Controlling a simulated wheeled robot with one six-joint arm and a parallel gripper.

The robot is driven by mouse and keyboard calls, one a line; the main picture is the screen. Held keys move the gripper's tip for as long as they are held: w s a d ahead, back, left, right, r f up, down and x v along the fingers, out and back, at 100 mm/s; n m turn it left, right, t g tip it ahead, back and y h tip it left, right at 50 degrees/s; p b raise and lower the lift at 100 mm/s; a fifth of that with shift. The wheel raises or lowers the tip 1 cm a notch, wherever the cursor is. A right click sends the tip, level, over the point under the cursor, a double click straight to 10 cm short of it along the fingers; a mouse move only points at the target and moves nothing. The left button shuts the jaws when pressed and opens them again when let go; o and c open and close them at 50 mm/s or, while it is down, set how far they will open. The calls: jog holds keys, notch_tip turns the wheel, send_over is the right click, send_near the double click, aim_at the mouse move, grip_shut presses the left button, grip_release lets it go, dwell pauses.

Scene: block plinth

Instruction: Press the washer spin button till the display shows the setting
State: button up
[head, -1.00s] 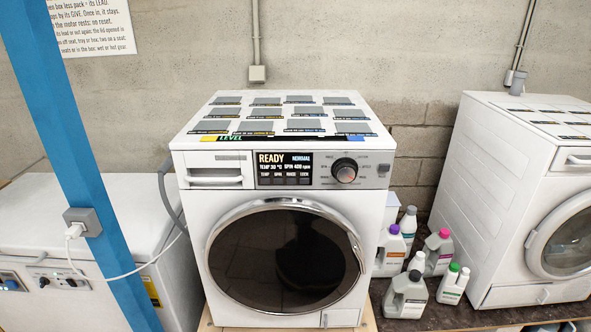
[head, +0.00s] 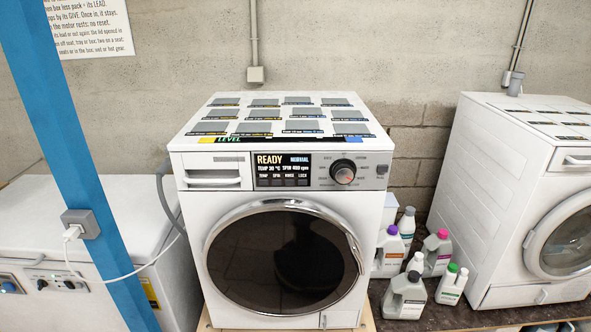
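The white front-loading washer (head: 190,215) stands in the middle of the head view, its round dark door shut. Its black display (head: 283,161) reads READY, NORMAL, TEMP 30 °C and what looks like SPIN 400 rpm. Under the text is a row of small buttons labelled TEMP, SPIN, RINSE and LOCK; the spin button (head: 277,181) is second from the left. A round dial (head: 343,173) sits right of the display. My gripper is not in view.
A blue post (head: 75,140) with a grey socket (head: 80,223) and white cable stands at left, before a white chest unit (head: 35,240). Several detergent bottles (head: 405,296) stand right of the washer. A second washer (head: 500,180) is at far right.

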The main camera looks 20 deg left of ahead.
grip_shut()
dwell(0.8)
